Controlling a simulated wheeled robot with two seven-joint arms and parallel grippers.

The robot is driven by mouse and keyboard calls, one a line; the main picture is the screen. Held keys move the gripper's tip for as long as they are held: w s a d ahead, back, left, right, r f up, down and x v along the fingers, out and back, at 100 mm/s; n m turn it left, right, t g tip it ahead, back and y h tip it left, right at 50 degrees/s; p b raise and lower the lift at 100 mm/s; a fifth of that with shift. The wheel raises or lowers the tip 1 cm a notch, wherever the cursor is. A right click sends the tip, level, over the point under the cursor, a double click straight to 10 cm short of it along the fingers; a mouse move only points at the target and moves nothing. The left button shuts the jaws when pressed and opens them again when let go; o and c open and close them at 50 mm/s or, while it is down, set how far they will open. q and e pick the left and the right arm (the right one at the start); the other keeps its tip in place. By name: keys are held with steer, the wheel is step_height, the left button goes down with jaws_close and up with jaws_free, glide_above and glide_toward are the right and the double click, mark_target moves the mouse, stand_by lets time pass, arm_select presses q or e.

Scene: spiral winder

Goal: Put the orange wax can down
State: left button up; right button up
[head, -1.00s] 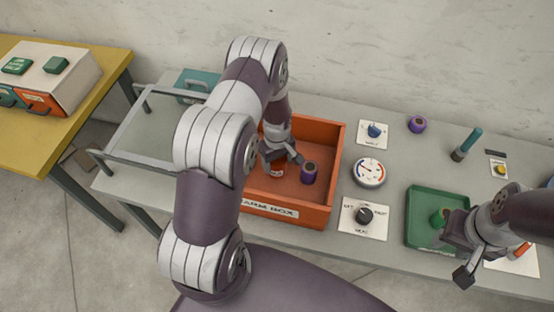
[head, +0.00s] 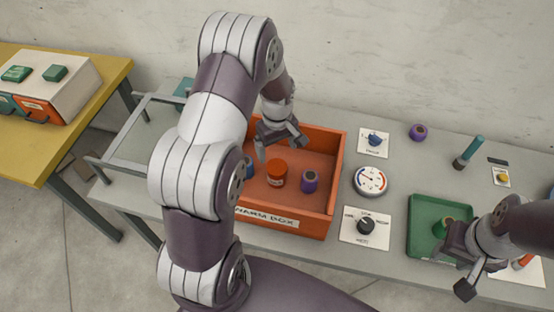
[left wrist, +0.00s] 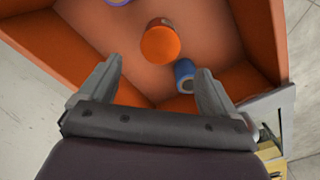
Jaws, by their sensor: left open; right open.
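The orange wax can (head: 276,173) stands upright on the floor of the orange warm box (head: 338,180), between a purple can (head: 310,181) and a blue can (head: 249,168) partly hidden by my arm. My left gripper (head: 281,150) is open and empty, above the back of the box and apart from the can. In the left wrist view the orange can (left wrist: 160,43) lies beyond the open fingers (left wrist: 152,88), and the blue can (left wrist: 184,76) is nearer. My right gripper (head: 458,271) is open at the front right, over the front edge of the green tray (head: 412,225).
A gauge (head: 369,181) and knob plates (head: 364,227) are right of the box. A purple spool (head: 418,132) and a teal-handled tool (head: 468,152) stand behind. A metal-framed lid (head: 130,140) is at left.

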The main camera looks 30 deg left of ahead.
arm_select(q)
steer(key=s+d+r+m+t, duration=0.1)
steer(key=s+d+r+m, duration=0.7)
steer(key=s+r+m, duration=0.3)
steer(key=s, duration=0.3)
steer(key=shift+d+m, duration=0.15)
steer(key=shift+m, duration=0.15)
